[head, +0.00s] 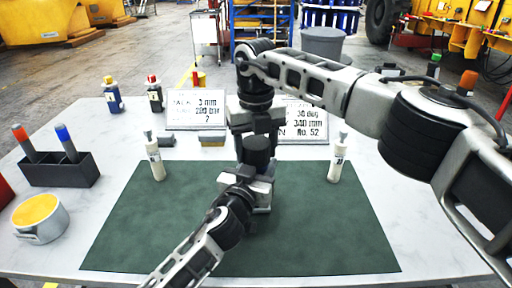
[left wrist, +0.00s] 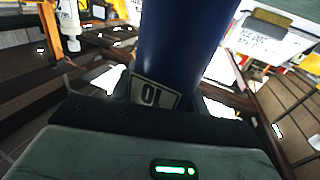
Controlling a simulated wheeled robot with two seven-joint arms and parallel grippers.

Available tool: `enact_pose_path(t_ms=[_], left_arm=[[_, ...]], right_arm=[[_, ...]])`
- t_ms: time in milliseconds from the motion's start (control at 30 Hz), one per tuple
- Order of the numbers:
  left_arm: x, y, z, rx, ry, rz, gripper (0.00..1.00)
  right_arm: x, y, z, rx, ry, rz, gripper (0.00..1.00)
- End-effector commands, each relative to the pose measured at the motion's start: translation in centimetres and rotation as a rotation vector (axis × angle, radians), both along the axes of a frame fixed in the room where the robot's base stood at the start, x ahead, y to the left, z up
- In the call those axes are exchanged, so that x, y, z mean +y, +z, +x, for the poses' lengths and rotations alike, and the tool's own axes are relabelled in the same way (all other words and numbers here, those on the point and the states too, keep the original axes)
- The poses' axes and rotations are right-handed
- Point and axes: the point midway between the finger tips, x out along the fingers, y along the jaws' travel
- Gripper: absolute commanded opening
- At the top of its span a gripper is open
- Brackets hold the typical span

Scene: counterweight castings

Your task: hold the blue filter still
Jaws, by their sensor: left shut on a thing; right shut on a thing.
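The blue filter (left wrist: 178,48) fills the middle of the left wrist view, a dark blue cylinder with a pale label. My left gripper (left wrist: 150,112) is shut on it. In the head view my left gripper (head: 252,182) is low over the green mat (head: 310,235), and the filter is mostly hidden there by the grippers. My right gripper (head: 256,138) points down just above my left one, shut on a dark cylinder (head: 257,152). I cannot tell how this cylinder meets the filter.
Two white bottles (head: 155,160) (head: 336,160) stand at the mat's sides. Two sign cards (head: 196,108) (head: 305,120) stand behind. At left are a dark holder (head: 60,172) with markers, a cup with yellow contents (head: 40,218) and two small bottles (head: 113,98) (head: 155,97). The mat's front right is clear.

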Motion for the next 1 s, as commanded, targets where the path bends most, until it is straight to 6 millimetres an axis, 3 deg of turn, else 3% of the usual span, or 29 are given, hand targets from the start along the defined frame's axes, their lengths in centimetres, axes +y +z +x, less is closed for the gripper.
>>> enact_pose_path(t_ms=[100,200,500,533,600,1000], left_arm=[[-0.06,-0.34,-0.10,0.007,-0.001,0.000,0.00],[-0.06,-0.34,-0.10,0.007,-0.001,0.000,0.00],[-0.06,-0.34,-0.10,0.007,-0.001,0.000,0.00],[-0.06,-0.35,-0.10,0.007,-0.001,0.000,0.00],[-0.06,-0.35,-0.10,0.007,-0.001,0.000,0.00],[-0.06,-0.33,-0.10,0.006,-0.001,0.000,0.00]], right_arm=[[0.02,0.06,0.00,-0.001,0.188,0.000,0.29],[0.03,0.06,-0.01,-0.001,0.270,0.000,0.29],[0.04,0.07,-0.01,-0.001,0.291,0.000,0.29],[0.04,0.07,-0.01,-0.001,0.291,0.000,0.59],[0.04,0.07,-0.01,-0.001,0.290,0.000,0.78],[0.05,0.76,0.03,-0.003,0.289,0.001,0.78]])
